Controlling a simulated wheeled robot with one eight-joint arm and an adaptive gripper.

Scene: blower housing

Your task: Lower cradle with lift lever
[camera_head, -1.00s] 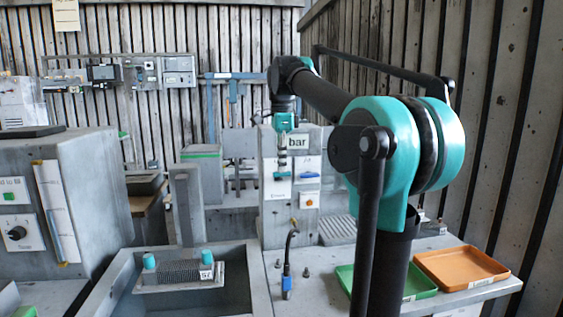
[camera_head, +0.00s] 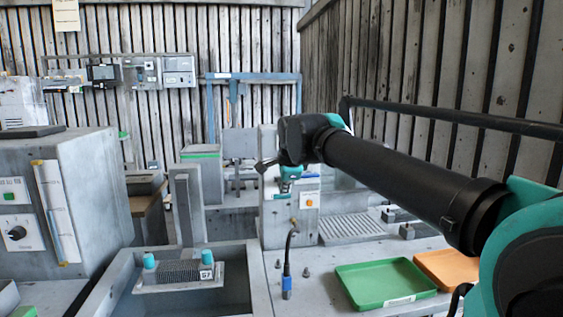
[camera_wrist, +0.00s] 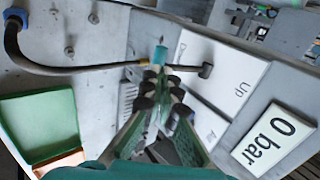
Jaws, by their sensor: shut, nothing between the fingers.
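The grey cradle (camera_head: 180,274) is a perforated tray with two teal handles, in the grey basin (camera_head: 262,285) at left in the head view. My gripper (camera_wrist: 160,57) is shut and empty, its teal fingertips together in the wrist view. A dark lever-like piece (camera_wrist: 190,69) shows just right of the fingertips, in front of a white plate (camera_wrist: 230,80) marked "Up"; a second word is partly hidden. I cannot tell whether the fingertips touch the lever. In the head view my arm hides the lever and most of the gripper.
A black curved hose (camera_head: 291,250) with a blue base stands right of the basin; it passes close to my fingertips in the wrist view. A green tray (camera_head: 385,283) and an orange tray (camera_head: 447,268) lie on the right bench. A "0 bar" sign (camera_wrist: 272,138) is on the panel.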

